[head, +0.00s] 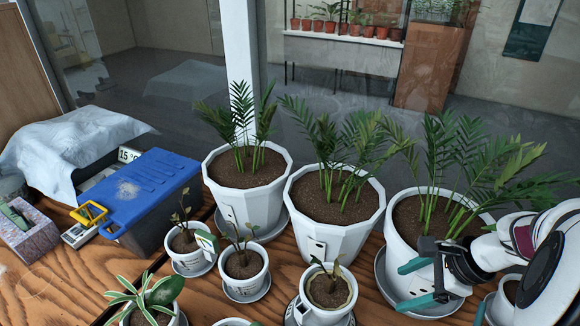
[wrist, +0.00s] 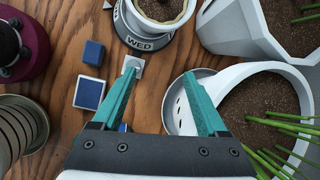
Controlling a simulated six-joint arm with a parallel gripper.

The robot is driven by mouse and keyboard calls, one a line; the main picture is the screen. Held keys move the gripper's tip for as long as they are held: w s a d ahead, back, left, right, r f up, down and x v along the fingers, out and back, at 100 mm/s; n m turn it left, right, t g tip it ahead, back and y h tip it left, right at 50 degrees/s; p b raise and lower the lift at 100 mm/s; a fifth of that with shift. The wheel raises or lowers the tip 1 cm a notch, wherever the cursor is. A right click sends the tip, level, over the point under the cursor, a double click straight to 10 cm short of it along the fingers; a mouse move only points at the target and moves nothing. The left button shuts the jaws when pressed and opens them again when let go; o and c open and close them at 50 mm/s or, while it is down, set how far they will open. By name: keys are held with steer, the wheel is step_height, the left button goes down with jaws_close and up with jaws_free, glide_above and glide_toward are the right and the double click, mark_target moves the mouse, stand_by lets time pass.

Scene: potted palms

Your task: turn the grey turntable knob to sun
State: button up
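In the wrist view a grey turntable (wrist: 150,45) bears the word WED on its side facing my gripper; no "sun" mark shows. A small potted plant (wrist: 160,8) stands on it, cut off by the top edge. A small pale grey square plate (wrist: 138,60) lies in front of the turntable, partly behind my left fingertip. My gripper (wrist: 160,70) is open, its two teal fingers apart with nothing between them, short of the turntable in the picture. In the head view my gripper (head: 411,283) is at the right, in front of a large palm pot.
A large white palm pot (wrist: 235,90) on a saucer (wrist: 180,115) is close to my right finger. Blue square pieces (wrist: 93,53) lie on the wooden table at left. In the head view, small pots (head: 245,285) stand before the palms; a blue box (head: 150,190) is at left.

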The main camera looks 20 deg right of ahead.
steer(key=s+d+f+g, duration=0.1)
steer(key=s+f, duration=0.2)
steer(key=s, duration=0.2)
steer(key=x, duration=1)
steer(key=s+x, duration=0.1)
steer(key=x, duration=0.4)
steer(key=shift+w+a+f, duration=0.1)
steer(key=shift+w+f, duration=0.05)
steer(key=shift+f, duration=0.3)
jaws_close()
